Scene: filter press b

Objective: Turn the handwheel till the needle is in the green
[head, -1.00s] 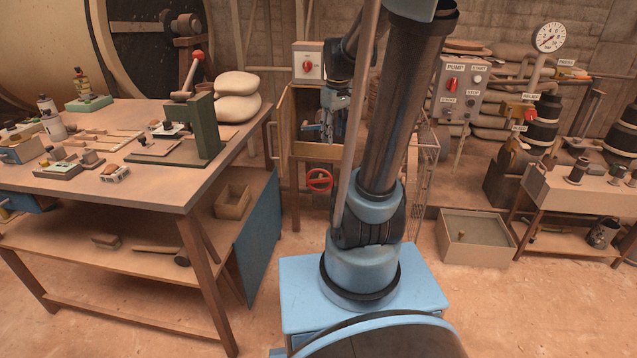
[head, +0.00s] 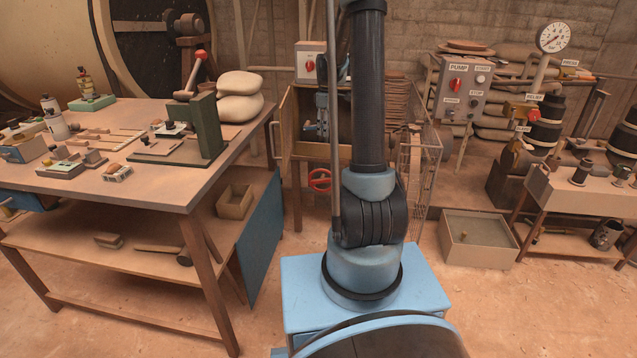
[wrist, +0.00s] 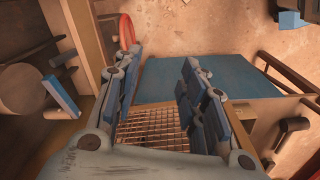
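The red handwheel (head: 320,180) is low at the front of the wooden frame, just left of my arm, which covers its right edge. In the wrist view the red handwheel (wrist: 127,31) is at the top, close to the tip of the left finger, apparently outside the fingers. My gripper (wrist: 160,62) is open, with a gap between its blue-padded fingers and nothing seen between them. The round white gauge (head: 553,37) stands at the upper right. Its dark needle is small, and I cannot tell whether it is in the green.
The workbench (head: 215,172) with tools stands on the left. A wire mesh cage (head: 425,175) is right of my arm. The grey pump control box (head: 460,87) and an open box (head: 478,240) are farther right. The floor at the front right is clear.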

